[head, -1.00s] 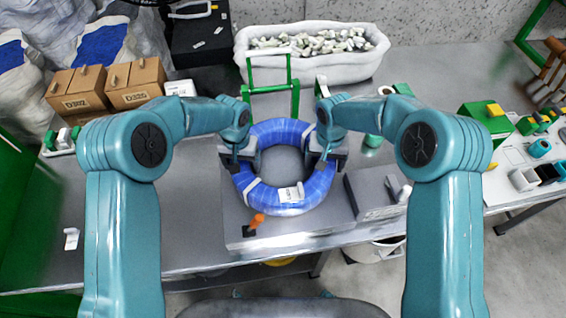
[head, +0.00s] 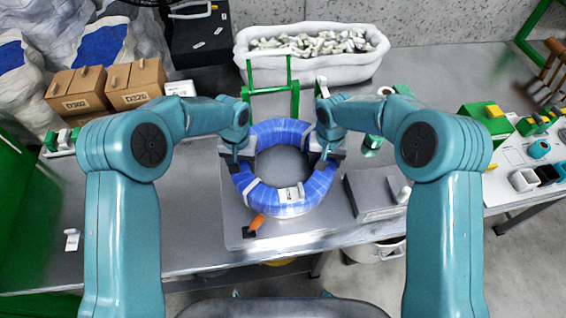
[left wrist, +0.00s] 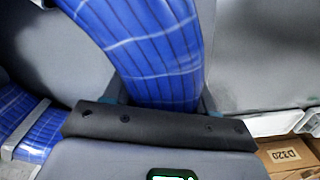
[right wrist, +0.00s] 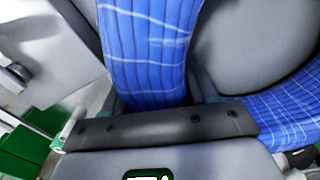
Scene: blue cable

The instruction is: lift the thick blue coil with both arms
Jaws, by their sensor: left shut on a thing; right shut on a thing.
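The thick blue coil (head: 285,202) is a ring with pale bands and a white label, at the middle of the bench in the head view. My left gripper (head: 240,165) is shut on the coil's left side. My right gripper (head: 325,163) is shut on its right side. The coil's blue wrap fills the space between the jaws in the left wrist view (left wrist: 150,55) and the right wrist view (right wrist: 150,50). The arms hide parts of both sides. I cannot tell from the head view whether the coil clears the grey plate (head: 245,225) under it.
A green frame (head: 271,90) stands just behind the coil. A white bin (head: 310,70) of pale pieces is farther back. A grey block (head: 375,195) stands close on the right. Cardboard boxes (head: 135,85) stand at the back left.

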